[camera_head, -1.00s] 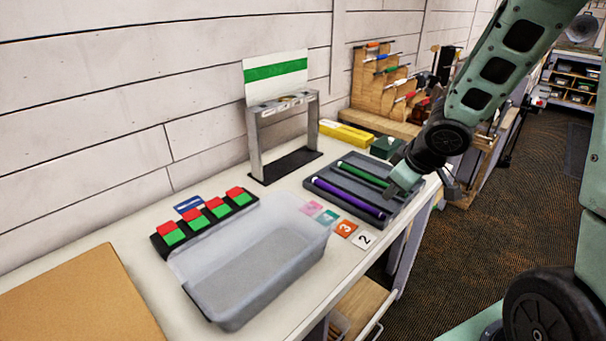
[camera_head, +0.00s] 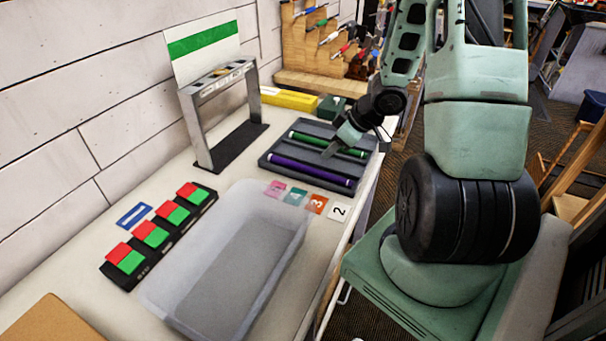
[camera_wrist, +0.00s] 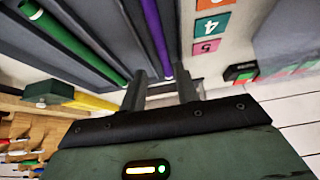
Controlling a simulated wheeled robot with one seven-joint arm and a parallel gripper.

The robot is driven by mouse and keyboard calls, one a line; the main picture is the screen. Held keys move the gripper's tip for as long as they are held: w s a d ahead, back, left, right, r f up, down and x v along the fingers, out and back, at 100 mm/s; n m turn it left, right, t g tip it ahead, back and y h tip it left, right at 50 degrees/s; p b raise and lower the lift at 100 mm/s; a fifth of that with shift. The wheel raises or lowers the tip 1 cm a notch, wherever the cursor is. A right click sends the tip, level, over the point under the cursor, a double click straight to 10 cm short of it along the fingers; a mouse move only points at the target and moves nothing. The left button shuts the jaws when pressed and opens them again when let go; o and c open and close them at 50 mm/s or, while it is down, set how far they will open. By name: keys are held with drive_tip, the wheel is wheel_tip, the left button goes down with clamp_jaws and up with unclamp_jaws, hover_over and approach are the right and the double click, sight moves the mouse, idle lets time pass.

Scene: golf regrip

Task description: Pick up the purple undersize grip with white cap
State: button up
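The purple grip (camera_head: 310,171) lies in the front channel of a dark grey tray (camera_head: 268,163) in the head view. A green grip (camera_head: 318,141) lies parallel behind it. My gripper (camera_head: 329,152) is over the tray, its fingertips near the gap between the two grips. In the wrist view the purple grip (camera_wrist: 156,35) runs down between the two spread fingers of my gripper (camera_wrist: 160,85), which is open and empty. The green grip (camera_wrist: 70,40) is off to the left there. The fingers' height above the purple grip and its cap colour are hard to tell.
A clear bin (camera_head: 165,290) stands in front of the tray, with number cards (camera_head: 316,204) between them. Red and green blocks (camera_head: 152,234) are on the left. A grey metal stand (camera_head: 197,130) is behind; a yellow box (camera_head: 290,99) and green box (camera_head: 331,107) stand beyond the tray.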

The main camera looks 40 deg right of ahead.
sight(310, 168)
drive_tip(key=b+x, duration=0.2)
drive_tip(key=x, duration=0.8)
drive_tip(key=shift+a, duration=0.1)
drive_tip(key=shift+r, duration=0.1)
clamp_jaws()
